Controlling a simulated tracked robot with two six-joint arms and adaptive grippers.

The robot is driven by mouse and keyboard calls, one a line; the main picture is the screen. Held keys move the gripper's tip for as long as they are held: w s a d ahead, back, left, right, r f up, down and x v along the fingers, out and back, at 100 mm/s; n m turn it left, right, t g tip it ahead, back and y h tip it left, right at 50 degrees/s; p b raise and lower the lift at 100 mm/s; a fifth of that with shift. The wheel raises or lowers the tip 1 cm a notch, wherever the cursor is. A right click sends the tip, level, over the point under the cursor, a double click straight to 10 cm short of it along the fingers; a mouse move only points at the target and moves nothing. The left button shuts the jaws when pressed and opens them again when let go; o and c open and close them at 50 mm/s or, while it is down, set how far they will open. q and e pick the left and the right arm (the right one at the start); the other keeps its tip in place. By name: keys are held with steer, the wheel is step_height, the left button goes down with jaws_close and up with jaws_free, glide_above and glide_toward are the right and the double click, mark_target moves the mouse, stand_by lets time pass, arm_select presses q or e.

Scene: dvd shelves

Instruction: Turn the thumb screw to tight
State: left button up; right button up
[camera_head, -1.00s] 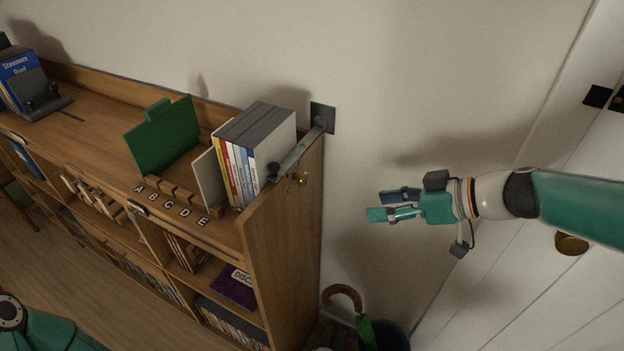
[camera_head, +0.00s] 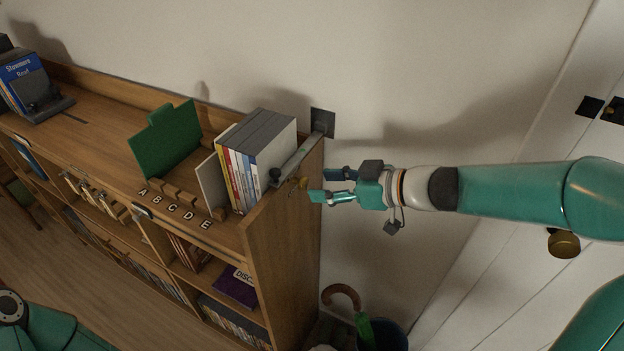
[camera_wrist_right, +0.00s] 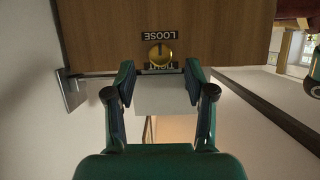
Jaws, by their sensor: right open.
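The brass thumb screw (camera_head: 303,183) sits on the end panel of the wooden shelf, near its top edge. In the right wrist view the thumb screw (camera_wrist_right: 160,54) shows as a round brass head with a dark line. The word LOOSE stands beside it, upside down in that picture, and a second label at its other side is partly covered. My right gripper (camera_head: 327,185) is open and empty, just right of the screw and apart from it. In the right wrist view its two fingertips (camera_wrist_right: 158,74) stand either side of the screw's line, short of it. My left gripper is out of view.
The wooden shelf (camera_head: 282,250) holds upright DVD cases (camera_head: 258,150) and a green divider (camera_head: 165,140). A metal bar (camera_head: 296,160) runs along the shelf end to a dark wall plate (camera_head: 322,122). An umbrella (camera_head: 364,328) stands below.

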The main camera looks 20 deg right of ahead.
mark_target(306, 184)
steer(key=shift+x, duration=1.9)
jaws_close()
